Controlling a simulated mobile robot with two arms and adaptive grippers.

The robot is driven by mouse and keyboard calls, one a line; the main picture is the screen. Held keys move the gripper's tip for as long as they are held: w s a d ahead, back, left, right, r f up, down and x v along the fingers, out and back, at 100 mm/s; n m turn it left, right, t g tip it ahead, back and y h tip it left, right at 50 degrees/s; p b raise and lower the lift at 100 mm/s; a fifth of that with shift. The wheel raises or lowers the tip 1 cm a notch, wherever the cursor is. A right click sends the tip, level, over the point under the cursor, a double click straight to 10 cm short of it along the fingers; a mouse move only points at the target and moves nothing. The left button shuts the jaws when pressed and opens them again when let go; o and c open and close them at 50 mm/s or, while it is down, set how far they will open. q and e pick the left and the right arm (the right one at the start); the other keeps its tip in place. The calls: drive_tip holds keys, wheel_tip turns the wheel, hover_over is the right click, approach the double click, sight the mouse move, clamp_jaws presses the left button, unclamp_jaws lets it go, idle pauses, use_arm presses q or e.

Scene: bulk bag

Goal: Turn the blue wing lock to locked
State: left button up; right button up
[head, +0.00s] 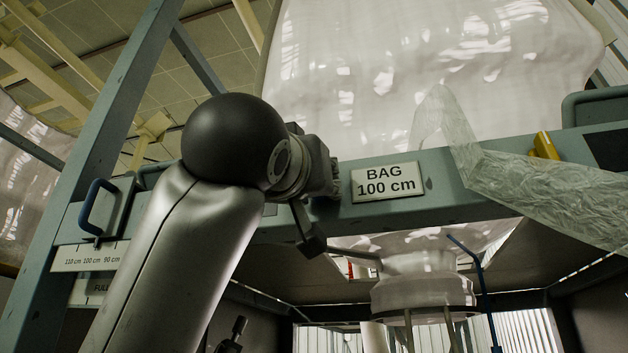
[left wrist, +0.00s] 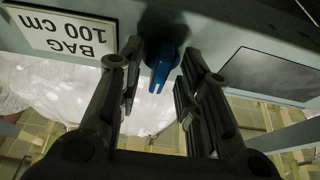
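My left gripper (left wrist: 160,74) is open, with one finger on each side of the wing lock and visible gaps between. Whether a fingertip touches it I cannot tell. In the head view my left arm reaches up to the beam and hides the wing lock and most of the gripper. My right gripper is not in view.
The label (head: 388,182) is on the beam (head: 450,175). A blue loop handle (head: 94,208) is at the left post. A translucent strip (head: 545,195) hangs over the beam at right, near a yellow part (head: 545,146). The white bulk bag (head: 430,70) is behind and above.

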use_arm(q)
drive_tip(key=v, duration=1.2)
idle(0.6)
